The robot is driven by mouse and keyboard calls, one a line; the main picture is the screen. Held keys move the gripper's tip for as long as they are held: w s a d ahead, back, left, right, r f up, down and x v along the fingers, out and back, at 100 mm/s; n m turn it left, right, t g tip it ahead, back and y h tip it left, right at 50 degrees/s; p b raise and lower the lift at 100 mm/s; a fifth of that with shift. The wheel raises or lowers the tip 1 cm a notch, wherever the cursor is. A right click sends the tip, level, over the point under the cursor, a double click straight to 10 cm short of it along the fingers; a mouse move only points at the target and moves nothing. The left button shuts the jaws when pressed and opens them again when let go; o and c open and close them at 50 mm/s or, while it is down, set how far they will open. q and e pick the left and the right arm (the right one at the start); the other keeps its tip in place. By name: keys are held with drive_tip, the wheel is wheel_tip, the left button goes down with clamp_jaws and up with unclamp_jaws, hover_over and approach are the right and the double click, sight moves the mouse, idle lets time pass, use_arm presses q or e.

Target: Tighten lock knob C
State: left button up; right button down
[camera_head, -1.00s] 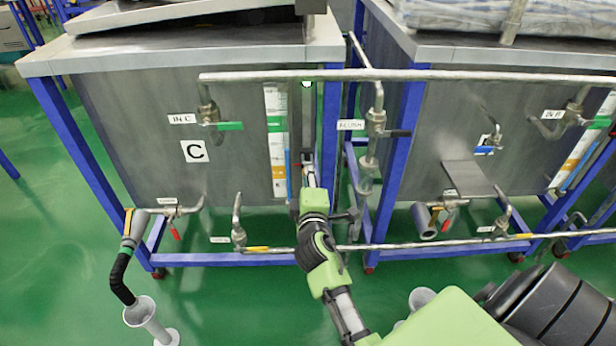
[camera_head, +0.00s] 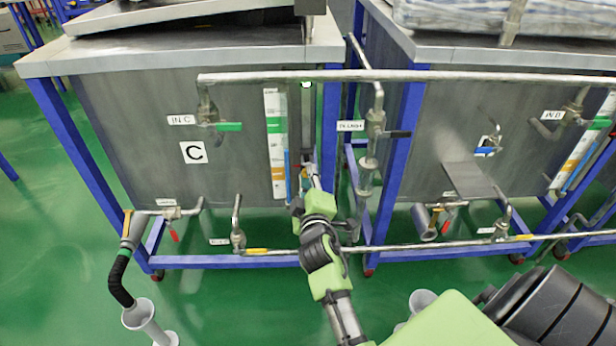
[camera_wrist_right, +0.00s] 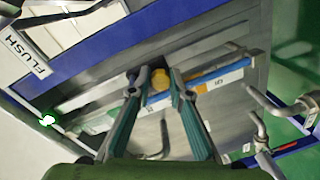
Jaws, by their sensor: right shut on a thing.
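In the head view, my right gripper (camera_head: 308,176) reaches the lower right of the front of tank C (camera_head: 125,120), beside the gauge strip (camera_head: 276,145). The knob is small and mostly hidden by the gripper there. I cannot tell how tight it is. My left gripper is not in view.
A long horizontal pipe (camera_head: 450,75) crosses above my right gripper, and a lower pipe (camera_head: 450,245) crosses below. The FLUSH valve (camera_head: 376,122) hangs close to the right. A blue frame leg (camera_head: 331,130) stands right beside the gripper. Green floor (camera_head: 230,305) lies open in front.

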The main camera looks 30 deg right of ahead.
drive_tip(key=c, duration=1.9)
unclamp_jaws()
drive_tip(key=shift+r, duration=0.1)
